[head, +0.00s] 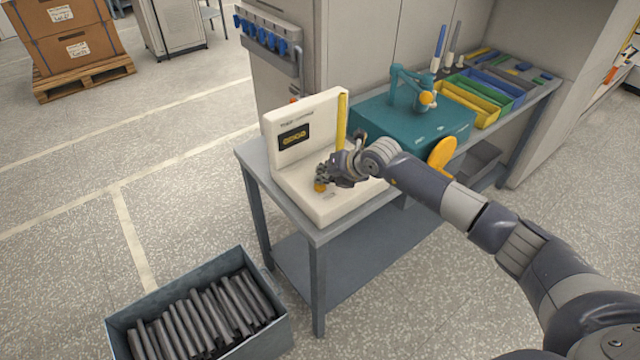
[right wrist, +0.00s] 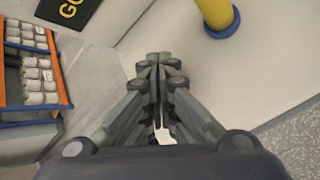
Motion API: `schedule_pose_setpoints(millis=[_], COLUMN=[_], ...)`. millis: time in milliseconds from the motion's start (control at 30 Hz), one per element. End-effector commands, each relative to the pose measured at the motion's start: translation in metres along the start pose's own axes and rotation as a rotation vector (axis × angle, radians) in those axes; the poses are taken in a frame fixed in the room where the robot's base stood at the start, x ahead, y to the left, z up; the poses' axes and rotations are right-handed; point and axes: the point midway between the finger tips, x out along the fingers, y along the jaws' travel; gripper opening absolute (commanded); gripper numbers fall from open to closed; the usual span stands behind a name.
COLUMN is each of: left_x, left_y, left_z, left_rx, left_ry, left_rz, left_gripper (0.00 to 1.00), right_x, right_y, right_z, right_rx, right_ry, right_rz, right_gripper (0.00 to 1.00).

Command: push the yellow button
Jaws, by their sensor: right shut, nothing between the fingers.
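The yellow button (head: 320,187) shows as a small yellow spot on the low front part of a white machine (head: 345,212), which stands on the grey bench. My right gripper (head: 323,176) is just above and beside this spot and partly covers it. I cannot tell whether it touches it. In the right wrist view the right gripper (right wrist: 158,62) has its fingers together with nothing between them. The button does not show there. My left gripper is out of view.
A yellow post (head: 342,120) rises near the machine's dark display (head: 293,138); its blue base ring (right wrist: 222,28) shows in the wrist view. A teal box (head: 440,128) and colored bins (head: 470,103) stand to the right. A crate (head: 283,325) of dark bars is on the floor.

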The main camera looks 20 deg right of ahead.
Motion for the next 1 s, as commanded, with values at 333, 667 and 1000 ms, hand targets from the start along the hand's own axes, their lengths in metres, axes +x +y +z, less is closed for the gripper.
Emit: schedule_pose_setpoints(millis=[333, 667, 1000], left_x=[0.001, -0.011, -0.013], left_y=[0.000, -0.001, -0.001], left_z=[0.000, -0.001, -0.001], left_rx=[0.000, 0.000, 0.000], left_ry=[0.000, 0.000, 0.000], left_rz=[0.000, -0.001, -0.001], left_gripper=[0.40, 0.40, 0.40], right_x=[0.001, -0.009, -0.012], right_y=[-0.001, 0.007, 0.009], right_z=[-0.002, 0.005, 0.008], right_rx=[0.000, 0.001, 0.001], right_ry=[0.004, 0.003, 0.002], right_rz=[-0.002, -0.002, -0.001], right_gripper=[0.00, 0.00, 0.00])
